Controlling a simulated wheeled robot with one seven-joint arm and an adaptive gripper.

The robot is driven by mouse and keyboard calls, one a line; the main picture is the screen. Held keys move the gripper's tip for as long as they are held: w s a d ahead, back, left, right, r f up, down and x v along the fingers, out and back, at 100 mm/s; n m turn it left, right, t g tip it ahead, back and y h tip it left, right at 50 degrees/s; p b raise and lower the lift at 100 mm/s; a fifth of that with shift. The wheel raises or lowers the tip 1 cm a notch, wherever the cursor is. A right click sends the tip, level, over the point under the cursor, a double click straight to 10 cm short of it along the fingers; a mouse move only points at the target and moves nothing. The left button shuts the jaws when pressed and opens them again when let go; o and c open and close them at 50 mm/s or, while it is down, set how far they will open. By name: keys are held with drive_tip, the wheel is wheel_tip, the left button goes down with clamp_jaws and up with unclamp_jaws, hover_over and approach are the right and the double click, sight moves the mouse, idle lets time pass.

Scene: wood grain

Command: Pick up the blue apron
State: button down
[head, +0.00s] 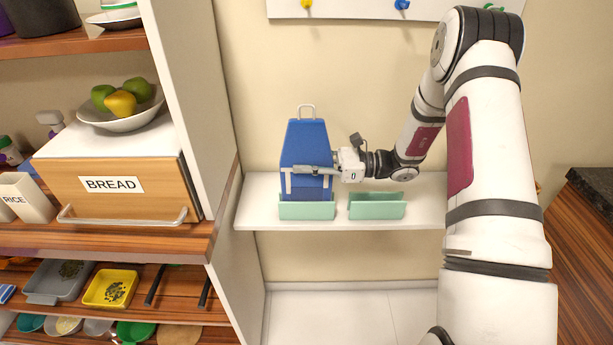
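The blue apron (307,147) stands upright in a pale green holder (307,211) on the white shelf, with a light loop at its top. My gripper (305,172) reaches in from the right, and its fingers lie across the front of the apron's lower half. The fingers look spread, with pale parts pointing down at both sides of the apron's front. I cannot tell whether they touch the cloth or have closed on it.
A second green holder (376,206) stands empty to the right on the white shelf (425,210). A board with coloured hooks (401,5) is on the wall above. At left, a shelf unit holds a bread box (112,190) and a fruit bowl (125,118). A wooden counter (582,235) is at right.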

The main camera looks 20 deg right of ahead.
sight(305, 129)
wheel_tip(305, 129, up, 10)
idle(0.7)
idle(0.4)
